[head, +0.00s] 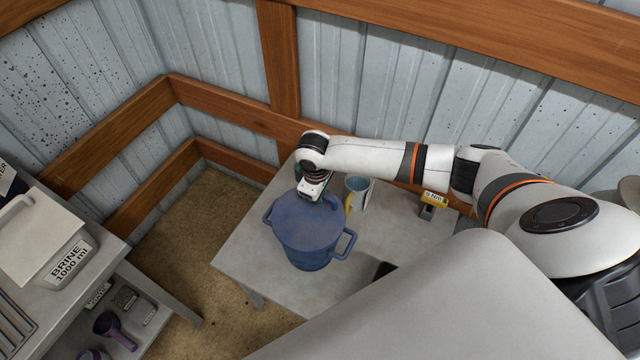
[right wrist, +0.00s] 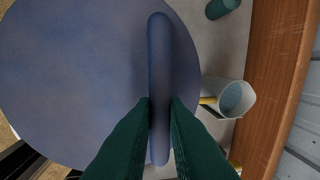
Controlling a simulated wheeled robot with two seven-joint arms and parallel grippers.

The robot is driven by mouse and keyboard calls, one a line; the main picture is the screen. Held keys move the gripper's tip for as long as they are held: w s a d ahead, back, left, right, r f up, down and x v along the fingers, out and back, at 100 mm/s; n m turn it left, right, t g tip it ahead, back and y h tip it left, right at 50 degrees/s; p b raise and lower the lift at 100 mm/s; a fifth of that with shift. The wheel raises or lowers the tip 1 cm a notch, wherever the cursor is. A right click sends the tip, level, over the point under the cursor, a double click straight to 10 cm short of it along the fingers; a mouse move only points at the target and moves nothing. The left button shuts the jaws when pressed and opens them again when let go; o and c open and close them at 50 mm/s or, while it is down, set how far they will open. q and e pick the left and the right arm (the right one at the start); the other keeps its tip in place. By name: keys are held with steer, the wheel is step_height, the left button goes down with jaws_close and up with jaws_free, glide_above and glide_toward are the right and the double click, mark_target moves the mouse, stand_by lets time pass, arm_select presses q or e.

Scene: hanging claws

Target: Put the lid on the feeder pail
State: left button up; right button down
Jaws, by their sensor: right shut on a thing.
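The feeder pail (head: 308,256) is blue with two side handles and stands upright on the grey table. Its round blue lid (head: 308,222) lies level over the pail's mouth and covers it in the head view. I cannot tell whether the lid touches the rim all round. My right gripper (head: 313,194) is above the far part of the lid. In the right wrist view its dark green fingers (right wrist: 160,108) are shut on the lid's bar handle (right wrist: 159,60), with the lid disc (right wrist: 80,70) below. My left gripper is not in view.
A pale mug (head: 358,190) stands close behind the pail, also in the right wrist view (right wrist: 236,98). A dark green round thing (right wrist: 221,8) is near the lid. A small yellow-topped item (head: 434,201) is to the right. A side bench holds a brine container (head: 70,266).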

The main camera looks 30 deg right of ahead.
steer(key=shift+f+b, duration=0.3)
steer(key=shift+f, duration=0.55)
steer(key=c, duration=1.4)
jaws_free()
steer(key=shift+o, duration=0.2)
